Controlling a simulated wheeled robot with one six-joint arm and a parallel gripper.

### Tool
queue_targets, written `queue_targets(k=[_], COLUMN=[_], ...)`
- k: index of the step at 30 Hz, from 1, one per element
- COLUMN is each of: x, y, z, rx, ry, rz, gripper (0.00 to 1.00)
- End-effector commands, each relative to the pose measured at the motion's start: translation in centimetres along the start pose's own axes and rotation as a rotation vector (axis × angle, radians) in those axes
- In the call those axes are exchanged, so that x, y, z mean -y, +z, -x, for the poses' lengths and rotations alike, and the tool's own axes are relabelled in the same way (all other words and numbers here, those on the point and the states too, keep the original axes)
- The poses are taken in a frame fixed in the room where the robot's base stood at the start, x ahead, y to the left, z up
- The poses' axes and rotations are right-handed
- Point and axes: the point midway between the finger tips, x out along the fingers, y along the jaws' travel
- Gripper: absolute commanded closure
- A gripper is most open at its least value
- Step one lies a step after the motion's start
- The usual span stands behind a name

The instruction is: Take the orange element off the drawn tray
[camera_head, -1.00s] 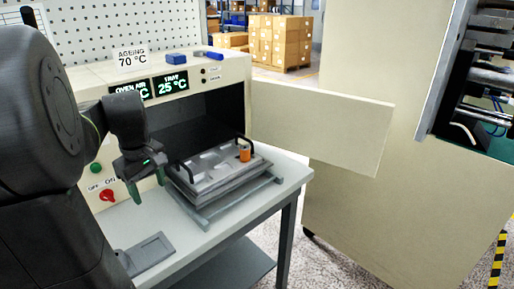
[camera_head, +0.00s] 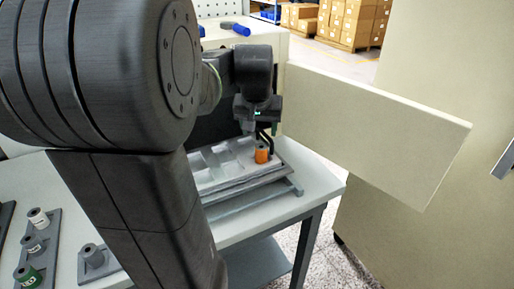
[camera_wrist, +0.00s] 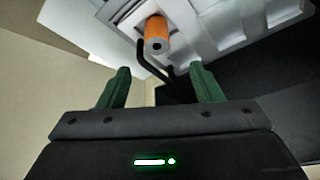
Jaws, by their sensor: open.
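My gripper (camera_head: 258,126) is just above and behind the element in the head view. In the wrist view its two green fingers (camera_wrist: 160,80) are apart with nothing between them. My arm hides the left part of the tray and the oven front.
The open oven door (camera_head: 375,130) stands out to the right, close to my gripper. The tray rests on rails over the white table (camera_head: 315,178). Holders with grey and green spindles (camera_head: 38,245) are at the lower left.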

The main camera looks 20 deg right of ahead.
Motion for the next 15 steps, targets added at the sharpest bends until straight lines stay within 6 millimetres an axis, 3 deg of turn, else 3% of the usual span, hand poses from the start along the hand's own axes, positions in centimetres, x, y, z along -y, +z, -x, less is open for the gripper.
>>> queue_targets(k=[3, 15], x=[0.0, -0.3], y=[0.1, 0.5], z=[-2.3, -6.3], rx=[0.004, 0.006], ry=[0.000, 0.000], rz=[0.001, 0.001], gripper=[0.41, 0.41])
